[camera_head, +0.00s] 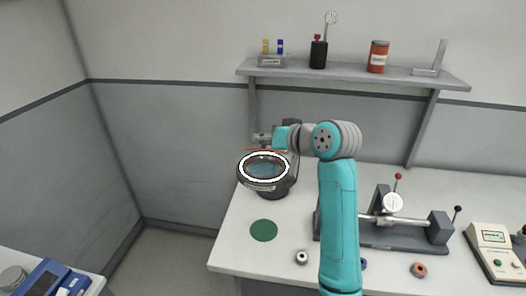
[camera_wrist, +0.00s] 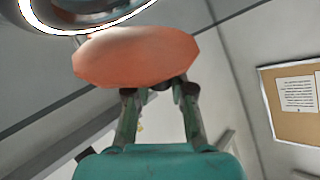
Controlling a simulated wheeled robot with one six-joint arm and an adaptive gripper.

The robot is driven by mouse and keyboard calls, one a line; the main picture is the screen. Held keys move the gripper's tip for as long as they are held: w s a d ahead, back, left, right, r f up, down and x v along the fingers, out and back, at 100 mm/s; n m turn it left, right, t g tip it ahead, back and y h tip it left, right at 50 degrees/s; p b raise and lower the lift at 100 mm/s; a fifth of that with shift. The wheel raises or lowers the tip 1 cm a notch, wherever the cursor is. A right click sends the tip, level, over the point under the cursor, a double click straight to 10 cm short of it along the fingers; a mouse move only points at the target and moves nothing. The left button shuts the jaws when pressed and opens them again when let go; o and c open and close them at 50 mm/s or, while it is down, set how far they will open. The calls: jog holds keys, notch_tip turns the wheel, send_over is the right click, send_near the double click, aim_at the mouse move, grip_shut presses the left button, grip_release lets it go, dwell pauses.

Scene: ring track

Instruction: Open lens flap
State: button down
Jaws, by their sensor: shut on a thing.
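The magnifier lamp (camera_head: 241,176) has a round lens with a white light ring and stands at the back left of the bench. Its dark rim and lit ring also show at the top left of the wrist view (camera_wrist: 100,22). The lens flap (camera_wrist: 137,55) is an orange disc beside the ring in the wrist view. In the head view, only a thin orange edge of it shows behind the lens. My gripper (camera_wrist: 158,88) is shut on the near edge of the flap. In the head view, the fingers are small and partly hidden behind the lamp.
A green disc (camera_head: 264,230) lies in front of the lamp. A gauge fixture (camera_head: 393,203) stands to the right of my arm, with small rings (camera_head: 301,257) near the front. A wall shelf (camera_head: 350,79) with several items is above. A corkboard (camera_wrist: 290,105) hangs on the wall.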

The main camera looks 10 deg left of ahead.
jog(key=shift+w+r+m+g, duration=0.5)
jog(key=shift+w+r+g, duration=0.1)
jog(key=shift+w+g, duration=0.15)
jog(key=shift+w+r+h, duration=0.15)
jog(key=shift+w+r, duration=0.05)
jog(key=shift+w, duration=0.35)
jog(key=shift+w+r+h, duration=0.15)
jog(key=shift+w+r, duration=0.05)
jog(key=shift+w, duration=0.35)
jog(key=shift+w+d+r+m+g, duration=0.15)
jog(key=shift+w+g, duration=0.15)
jog(key=shift+w, duration=0.15)
jog(key=shift+w+a+r+m+g, duration=0.15)
jog(key=shift+w+g, duration=0.1)
jog(key=shift+w, duration=0.15)
jog(key=shift+w+d+f, duration=0.1)
jog(key=shift+w+f, duration=0.2)
jog(key=shift+w, duration=0.5)
jog(key=shift+w+d+f, duration=0.1)
jog(key=shift+w+f, duration=0.15)
jog(key=shift+w, duration=0.5)
jog(key=shift+w+d+f, duration=0.1)
jog(key=shift+w+f, duration=0.2)
jog(key=shift+w, duration=0.5)
jog(key=shift+w+d, duration=0.1)
jog(key=c, duration=1)
grip_release()
jog(key=shift+d+f, duration=0.1)
jog(key=shift+a+r, duration=0.3)
jog(key=shift+r, duration=0.05)
